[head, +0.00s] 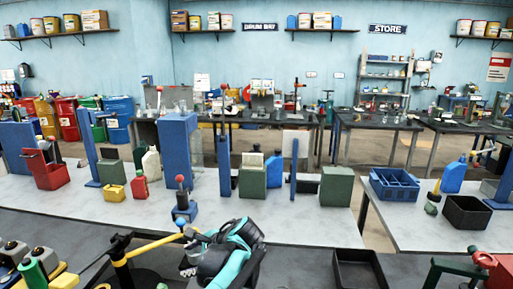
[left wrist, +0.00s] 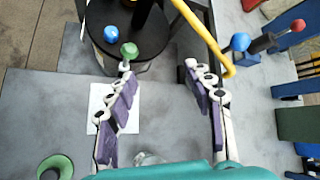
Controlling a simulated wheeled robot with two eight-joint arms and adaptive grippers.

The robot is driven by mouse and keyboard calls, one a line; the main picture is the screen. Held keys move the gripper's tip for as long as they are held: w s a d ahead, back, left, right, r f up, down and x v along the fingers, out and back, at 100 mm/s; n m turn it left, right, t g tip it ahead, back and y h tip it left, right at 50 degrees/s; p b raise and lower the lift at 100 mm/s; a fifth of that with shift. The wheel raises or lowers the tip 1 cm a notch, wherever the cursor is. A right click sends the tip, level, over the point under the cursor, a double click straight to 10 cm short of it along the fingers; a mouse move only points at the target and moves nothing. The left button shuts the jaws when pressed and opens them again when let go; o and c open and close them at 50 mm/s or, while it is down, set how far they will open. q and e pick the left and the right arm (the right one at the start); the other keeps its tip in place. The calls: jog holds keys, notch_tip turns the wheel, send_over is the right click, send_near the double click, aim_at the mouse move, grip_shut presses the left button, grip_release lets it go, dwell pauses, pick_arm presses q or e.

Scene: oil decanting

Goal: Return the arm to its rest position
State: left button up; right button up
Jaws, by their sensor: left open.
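My left gripper (head: 187,243) is at the near bench in the head view, with its teal wrist link coming up from the bottom middle. In the left wrist view my left gripper (left wrist: 158,68) has its two purple-padded fingers spread wide, with nothing held between them. A yellow pipe (head: 152,246) runs close beside the gripper; this yellow pipe (left wrist: 207,38) passes just beyond the right finger in the wrist view. A black round-topped stand (left wrist: 125,35) with a blue ball and a green ball lies beyond the left finger. My right gripper does not show.
A blue stand with a red-knobbed lever (head: 184,205) rises just behind the gripper. A black tray (head: 360,268) lies to its right. A red device (head: 490,265) is at the bottom right. The pale bench (head: 310,222) has bare room near its front edge.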

pick_arm(q)
jog(key=s+f+n+t+h, duration=0.1)
jog(key=s+f+n+h, duration=0.2)
jog(key=s+n, duration=0.2)
jog(key=s+f+n+h, duration=0.2)
jog(key=s+n, duration=0.3)
jog(key=s, duration=0.5)
jog(key=s+d+f+n+t+h, duration=0.1)
jog(key=s+f+n+h, duration=0.2)
jog(key=s, duration=0.4)
jog(key=shift+s+f+n+t+h, duration=0.3)
jog(key=shift+f+n, duration=0.5)
jog(key=shift+n, duration=0.3)
jog(key=shift+a, duration=0.1)
